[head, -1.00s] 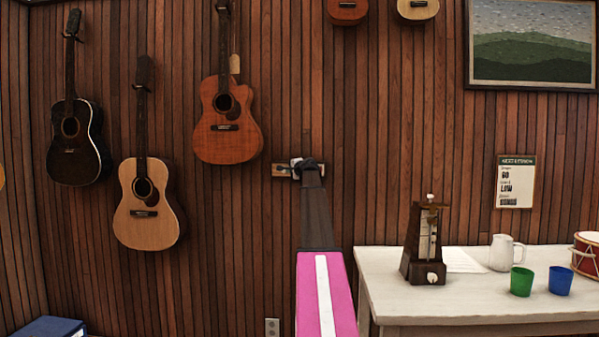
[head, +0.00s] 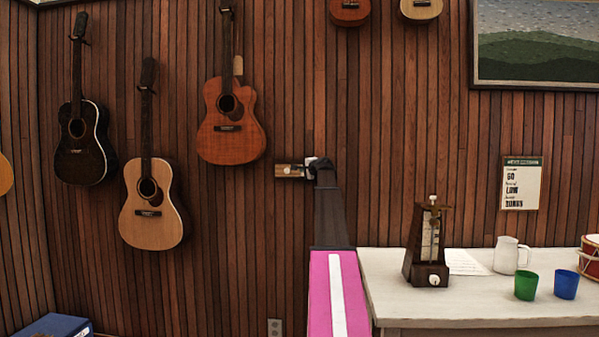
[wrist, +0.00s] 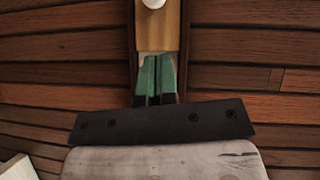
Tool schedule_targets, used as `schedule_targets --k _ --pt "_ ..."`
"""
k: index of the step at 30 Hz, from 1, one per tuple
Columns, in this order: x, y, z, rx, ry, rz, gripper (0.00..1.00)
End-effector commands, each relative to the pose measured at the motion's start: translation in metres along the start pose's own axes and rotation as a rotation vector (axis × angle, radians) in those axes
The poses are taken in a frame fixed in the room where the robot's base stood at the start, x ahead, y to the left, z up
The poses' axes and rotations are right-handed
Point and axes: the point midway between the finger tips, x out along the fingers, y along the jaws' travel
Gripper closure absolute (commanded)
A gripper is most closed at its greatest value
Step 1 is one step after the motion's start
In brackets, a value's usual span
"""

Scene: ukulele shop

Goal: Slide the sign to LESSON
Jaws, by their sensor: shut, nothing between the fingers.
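The sign is a small wooden board (head: 288,171) mounted on the slatted wall, left of the table. A whitish part (head: 310,167) shows at its right, against my gripper (head: 321,164). My gripper and arm hide the right end of the sign, and no lettering is readable. In the wrist view the wooden board (wrist: 159,30) carries a round white knob (wrist: 153,3) at the top edge. My gripper's green fingers (wrist: 156,62) are shut together with nothing between them, with their tips at the board's near end. Whether they touch it I cannot tell.
A white table (head: 450,312) at the right holds a metronome (head: 427,245), a white jug (head: 508,255), cups and a drum. Several guitars hang to the left, the nearest an orange-brown one (head: 230,140). The wall around the sign is clear.

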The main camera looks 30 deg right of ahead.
Motion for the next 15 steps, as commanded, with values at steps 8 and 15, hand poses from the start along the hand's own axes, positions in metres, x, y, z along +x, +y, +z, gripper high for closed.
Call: schedule_targets --k 8,15 --pt "-0.057 0.001 0.000 0.000 0.002 -0.001 1.00" --pt "-0.068 0.000 -0.001 0.000 0.001 -0.001 1.00"
